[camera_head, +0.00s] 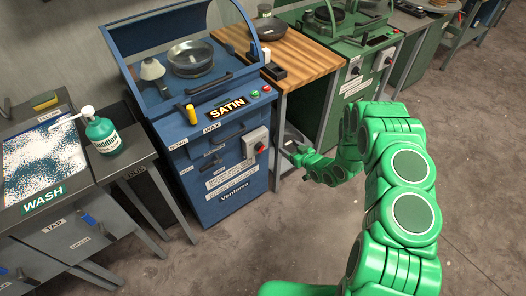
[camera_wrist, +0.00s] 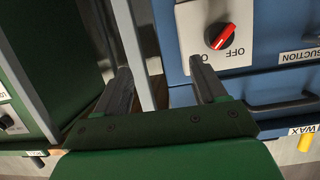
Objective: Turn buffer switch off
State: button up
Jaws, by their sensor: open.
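A blue machine (camera_head: 213,150) marked SATIN, Venlorra, has a light grey switch box (camera_head: 255,142) with a red knob low on its front right. In the wrist view the red knob (camera_wrist: 219,36) sits slanted on its box, with an OFF label beside it. My gripper (camera_wrist: 160,68) is open and empty. Its right finger lies over the lower part of the switch box in the picture, just below the knob; its left finger is left of the box. Contact cannot be told. In the head view my gripper (camera_head: 292,150) is right of the switch box.
A green machine (camera_head: 350,70) with red-knobbed switch boxes stands at the back right, beyond a wooden-topped table (camera_head: 300,55). A wash station (camera_head: 40,165) with a green pump bottle (camera_head: 102,134) is at left. The floor (camera_head: 300,225) in front is clear.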

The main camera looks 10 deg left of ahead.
aim_at(260, 148)
jog(key=shift+s+a+f+t+y, duration=0.6)
jog(key=shift+s+a+f+y, duration=1)
jog(key=shift+s+a, duration=1.5)
jog(key=x, duration=0.8)
jog(key=shift+r+m, duration=0.2)
jog(key=shift+m, duration=0.2)
jog(key=c, duration=1.1)
jog(key=shift+o, duration=0.2)
